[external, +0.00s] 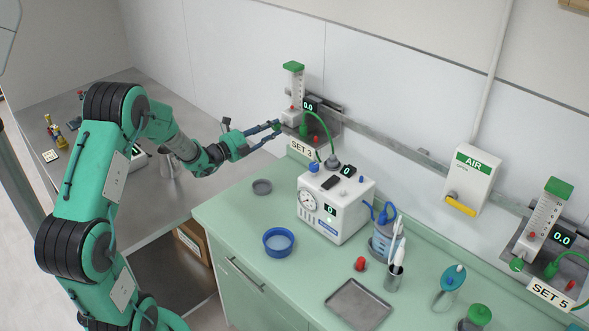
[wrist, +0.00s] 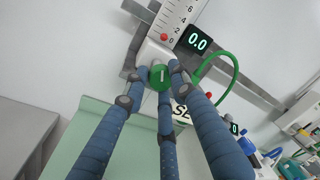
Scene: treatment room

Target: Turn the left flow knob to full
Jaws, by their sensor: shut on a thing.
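The left flowmeter (external: 293,85) stands on the wall rail at the back, with a green top and a scale tube. Its display (wrist: 199,40) reads 0.0, and a red float (wrist: 164,37) sits at the 0 mark in the wrist view. Its green flow knob (wrist: 159,77) faces my gripper and has a white line on its face. My gripper (wrist: 163,74) has its blue fingers closed around the knob. In the external view my gripper (external: 279,130) reaches the flowmeter's base from the left, and the knob is mostly hidden behind the fingertips.
A green hose (external: 326,127) curves from the flowmeter down to a white pump unit (external: 335,205) on the green counter (external: 225,212). A SET 3 label (external: 302,149) hangs below the flowmeter. Another flowmeter (external: 543,220), marked SET 5, is at far right. A yellow-handled AIR box (external: 469,172) is between them.

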